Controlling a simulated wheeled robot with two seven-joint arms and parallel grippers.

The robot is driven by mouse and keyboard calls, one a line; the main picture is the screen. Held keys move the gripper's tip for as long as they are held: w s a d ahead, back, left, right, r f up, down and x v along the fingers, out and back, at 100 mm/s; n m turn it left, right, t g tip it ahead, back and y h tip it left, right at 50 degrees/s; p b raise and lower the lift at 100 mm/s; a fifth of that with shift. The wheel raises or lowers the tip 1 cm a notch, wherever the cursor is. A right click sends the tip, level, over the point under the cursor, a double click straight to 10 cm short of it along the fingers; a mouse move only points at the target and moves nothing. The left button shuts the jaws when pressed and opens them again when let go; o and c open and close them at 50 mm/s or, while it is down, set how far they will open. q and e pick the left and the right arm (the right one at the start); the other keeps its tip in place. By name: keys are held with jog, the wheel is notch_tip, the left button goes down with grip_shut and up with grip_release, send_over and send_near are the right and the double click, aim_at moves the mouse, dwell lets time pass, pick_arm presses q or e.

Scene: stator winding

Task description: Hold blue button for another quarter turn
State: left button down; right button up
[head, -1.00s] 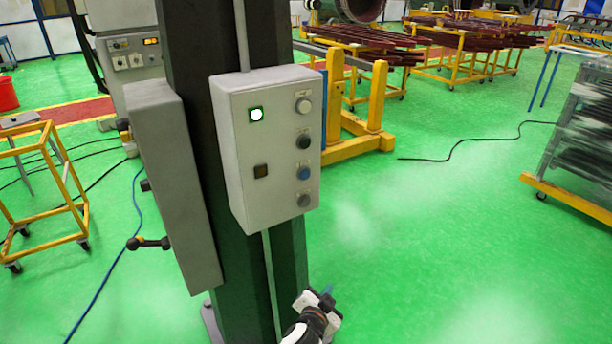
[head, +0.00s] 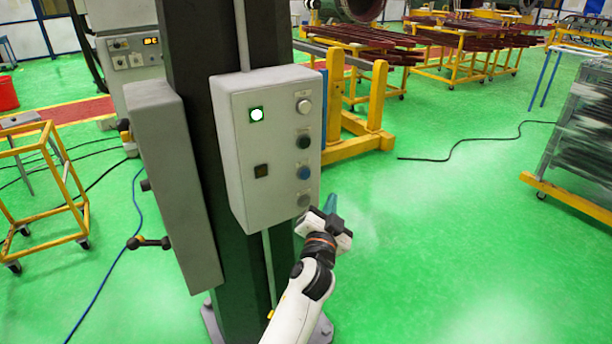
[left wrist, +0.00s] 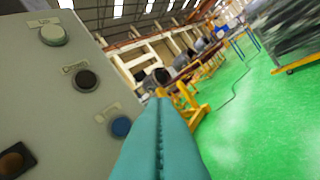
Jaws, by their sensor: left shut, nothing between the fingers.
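The blue button (head: 303,173) is the third one down in the right column of a grey control box (head: 240,200) on a dark green post. My left gripper (head: 330,204) is below and to the right of the blue button, near the box's lower right corner. Its teal fingers (left wrist: 160,135) are shut with nothing between them. In the left wrist view the fingertips are right of the blue button and look apart from it. My right gripper is not in view.
A yellow stand (head: 352,150) is behind. The green floor at right is mostly clear.

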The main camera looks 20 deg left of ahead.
aim_at(309, 173)
pick_arm(q)
jog(key=w+a, duration=0.5)
jog(key=a, duration=0.2)
jog(key=shift+w+p, duration=0.2)
jog(key=shift+p, duration=0.1)
dwell(1.9)
jog(key=shift+w+a, duration=0.25)
jog(key=shift+w+a, duration=0.2)
jog(key=shift+a, duration=0.15)
dwell(4.5)
